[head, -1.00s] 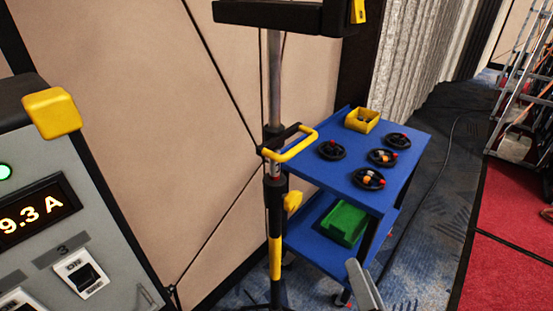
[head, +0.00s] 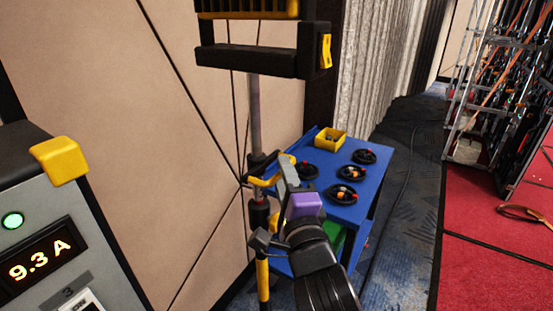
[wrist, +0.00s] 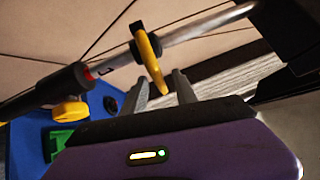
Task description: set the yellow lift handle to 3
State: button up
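I cannot tell whether either finger touches the handle.
A blue cart (head: 372,188) with coiled black cables and a yellow bin (head: 330,138) stands behind the stand. A black frame (head: 262,60) tops the pole. A grey panel (head: 40,205) reading 9.3 A is at left.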

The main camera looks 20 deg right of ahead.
jog(key=shift+w+d+r+p, duration=0.1)
jog(key=shift+w+d+p, duration=0.05)
jog(key=shift+w, duration=0.55)
jog(key=shift+w+d+r+p, duration=0.1)
jog(key=shift+w+p, duration=0.05)
jog(key=shift+w, duration=0.55)
jog(key=shift+w+d+r+p, duration=0.1)
jog(key=shift+w+d+p, duration=0.05)
jog(key=shift+w, duration=0.55)
jog(key=shift+c, duration=0.2)
grip_shut()
jog(key=shift+r, duration=0.15)
